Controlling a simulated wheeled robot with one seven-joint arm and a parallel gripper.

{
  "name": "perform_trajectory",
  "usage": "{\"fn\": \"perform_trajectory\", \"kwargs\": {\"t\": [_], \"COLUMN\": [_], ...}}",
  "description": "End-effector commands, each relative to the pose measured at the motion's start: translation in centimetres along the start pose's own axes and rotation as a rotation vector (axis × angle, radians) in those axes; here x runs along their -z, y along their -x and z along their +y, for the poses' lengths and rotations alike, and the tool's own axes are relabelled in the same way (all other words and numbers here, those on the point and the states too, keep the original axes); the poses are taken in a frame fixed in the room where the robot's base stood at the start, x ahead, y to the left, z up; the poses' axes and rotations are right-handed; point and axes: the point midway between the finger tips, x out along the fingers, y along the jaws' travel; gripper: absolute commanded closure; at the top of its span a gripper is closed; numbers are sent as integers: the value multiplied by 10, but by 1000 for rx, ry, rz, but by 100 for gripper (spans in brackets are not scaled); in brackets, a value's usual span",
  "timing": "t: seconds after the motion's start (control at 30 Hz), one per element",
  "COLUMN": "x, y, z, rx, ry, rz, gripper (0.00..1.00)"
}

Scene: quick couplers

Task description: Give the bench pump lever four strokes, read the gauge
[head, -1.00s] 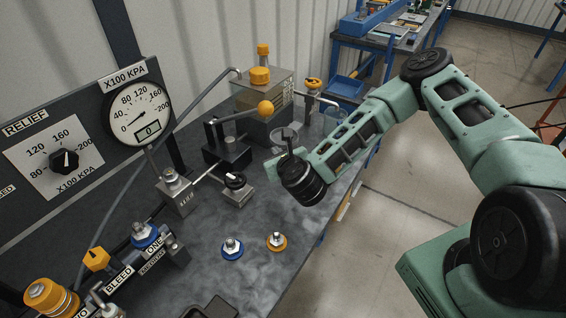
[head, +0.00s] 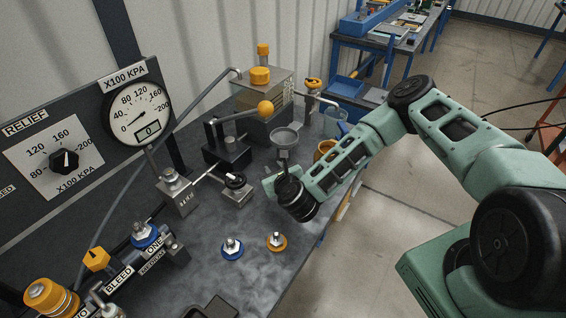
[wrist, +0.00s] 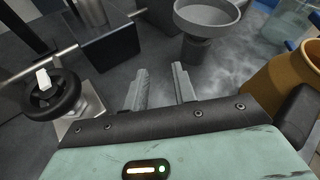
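The pump lever (head: 239,115) is a dark arm with an orange ball (head: 265,107) at its end. It rises from the black pump block (head: 227,152) on the bench and tilts up to the right. The pump block also shows at the top left of the wrist view (wrist: 108,42). The round white gauge (head: 138,113) stands at the left. Its needle is near the low end and its small display reads 0. My gripper (wrist: 161,85) is open and empty, low over the bench, in front of and to the right of the pump block, apart from the lever.
A black handwheel valve (head: 235,181) sits left of my gripper. A grey funnel cup (head: 284,139) and an orange container (head: 324,150) stand behind it. Blue (head: 232,248) and orange (head: 276,241) couplers lie in front. A tank (head: 262,95) stands behind the pump.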

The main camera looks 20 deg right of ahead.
Motion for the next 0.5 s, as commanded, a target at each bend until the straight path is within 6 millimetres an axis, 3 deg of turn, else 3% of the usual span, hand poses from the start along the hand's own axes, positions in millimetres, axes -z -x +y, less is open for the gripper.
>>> {"fn": "perform_trajectory", "kwargs": {"t": [0.17, 0.5], "x": [-1, -1], "y": [6, 39], "z": [0, 0], "rx": [-2, -2], "ry": [0, 0], "rz": [1, 3], "gripper": [73, 73]}}
